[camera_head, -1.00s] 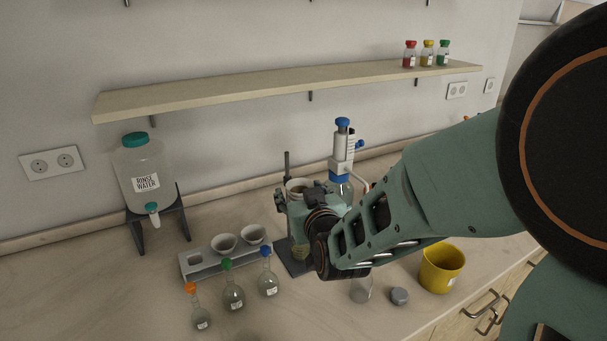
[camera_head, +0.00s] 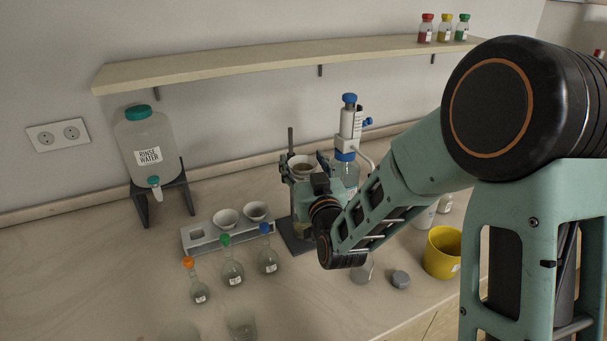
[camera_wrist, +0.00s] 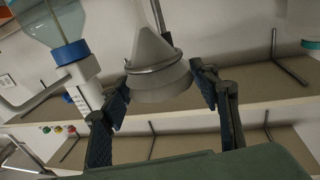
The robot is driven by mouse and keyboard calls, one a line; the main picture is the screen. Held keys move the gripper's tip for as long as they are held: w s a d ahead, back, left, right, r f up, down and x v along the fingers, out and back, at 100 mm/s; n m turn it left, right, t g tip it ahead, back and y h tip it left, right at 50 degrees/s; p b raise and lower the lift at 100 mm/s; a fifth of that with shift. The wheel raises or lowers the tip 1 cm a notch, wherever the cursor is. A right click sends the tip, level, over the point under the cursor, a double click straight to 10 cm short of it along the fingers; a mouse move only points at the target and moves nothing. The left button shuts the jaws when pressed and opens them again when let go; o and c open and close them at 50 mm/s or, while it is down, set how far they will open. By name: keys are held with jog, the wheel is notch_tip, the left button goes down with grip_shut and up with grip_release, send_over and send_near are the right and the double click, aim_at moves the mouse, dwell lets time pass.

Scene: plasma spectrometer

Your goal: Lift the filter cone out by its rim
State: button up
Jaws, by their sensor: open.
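The round rim of the filter cone and its funnel (camera_head: 303,164) shows at the ring stand (camera_head: 291,175) in the head view, with a brownish inside. In the wrist view, which is upside down, a pale funnel (camera_wrist: 160,86) sits in a metal ring, its narrow end towards the picture's top. I cannot tell the filter cone apart from the funnel there. My gripper (camera_wrist: 158,98) is open, one finger on each side of the wide rim end, with a gap showing on both sides.
A blue-capped dispenser bottle (camera_head: 347,150) stands close behind the funnel. A rack (camera_head: 197,240) with white cups and several stoppered flasks (camera_head: 232,273) are to the left. A yellow bin (camera_head: 443,253) and grey lid (camera_head: 400,280) are right. A shelf (camera_head: 260,78) runs above.

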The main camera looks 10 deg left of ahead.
aim_at(301, 157)
jog(key=shift+p+x, duration=0.9)
jog(key=shift+x, duration=1.85)
jog(key=shift+f, duration=0.2)
jog(key=c, duration=0.6)
jog(key=shift+d, duration=0.1)
